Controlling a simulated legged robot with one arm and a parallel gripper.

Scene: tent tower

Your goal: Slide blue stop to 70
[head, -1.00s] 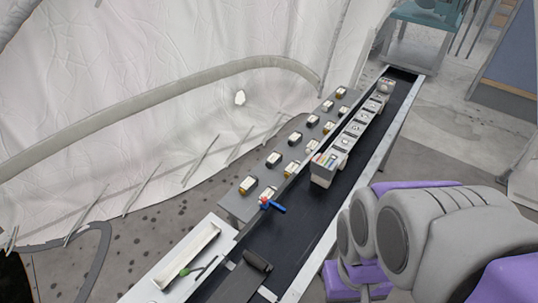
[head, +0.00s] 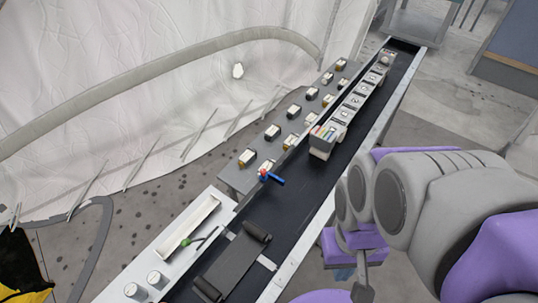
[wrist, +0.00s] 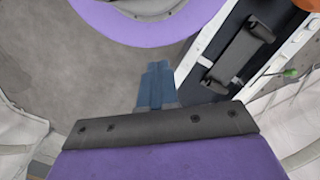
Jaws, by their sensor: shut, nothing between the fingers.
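The blue stop (head: 276,180) sits on the left side rail of the long black conveyor belt (head: 285,210). Its blue bar reaches a little over the belt, and a small red part shows at its left end. No scale numbers are readable. My gripper (wrist: 157,72) shows in the wrist view as dark blue fingers, shut and empty, over the grey floor beside the conveyor. The stop is not seen in the wrist view. In the head view my arm is at the right, and my gripper cannot be made out there.
A dark roller unit (head: 235,265) lies nearer, beside a white tray (head: 188,228) and a green-handled tool (head: 187,242).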

